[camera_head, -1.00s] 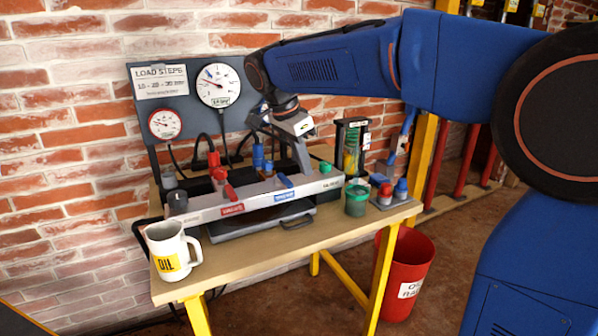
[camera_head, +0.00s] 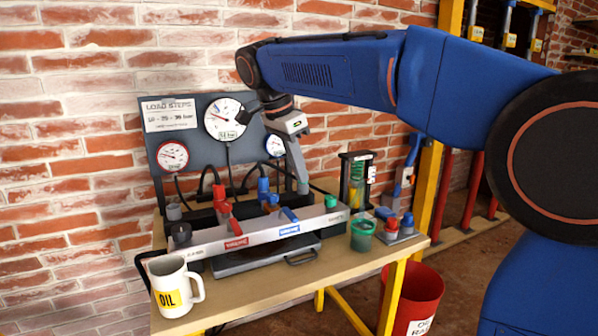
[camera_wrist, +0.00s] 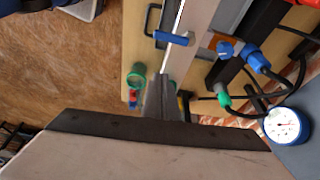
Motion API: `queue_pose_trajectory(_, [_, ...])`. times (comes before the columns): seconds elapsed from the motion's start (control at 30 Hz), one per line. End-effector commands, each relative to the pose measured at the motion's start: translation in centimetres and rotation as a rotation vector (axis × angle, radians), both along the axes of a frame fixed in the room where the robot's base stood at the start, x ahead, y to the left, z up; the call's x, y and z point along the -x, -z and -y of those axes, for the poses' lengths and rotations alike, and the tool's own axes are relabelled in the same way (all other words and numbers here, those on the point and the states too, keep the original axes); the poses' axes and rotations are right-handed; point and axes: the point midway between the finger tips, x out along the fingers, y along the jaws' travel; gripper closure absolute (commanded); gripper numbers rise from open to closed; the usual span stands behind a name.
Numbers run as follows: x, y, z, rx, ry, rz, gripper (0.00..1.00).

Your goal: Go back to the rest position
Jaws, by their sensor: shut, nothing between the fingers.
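My gripper (camera_head: 301,181) points down above the back right part of the test bench, its fingers together and empty. In the wrist view its closed fingers (camera_wrist: 163,105) show over the bench's right end.
A gauge panel (camera_head: 203,137) stands behind the bench against the brick wall. A white oil mug (camera_head: 172,287) stands at the table's front left. A red bin (camera_head: 415,298) is on the floor.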

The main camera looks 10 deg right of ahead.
Motion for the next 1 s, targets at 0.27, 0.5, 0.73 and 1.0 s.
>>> queue_pose_trajectory(0.27, [2.5, 1.0, 3.4, -0.026, -0.119, -0.022, 1.00])
queue_pose_trajectory(0.5, [7.9, 4.1, 8.7, -0.067, -0.367, -0.046, 1.00])
queue_pose_trajectory(0.73, [13.5, 8.0, 12.6, -0.085, -0.599, -0.039, 1.00])
queue_pose_trajectory(1.0, [20.1, 13.8, 15.8, -0.068, -0.858, -0.002, 1.00])
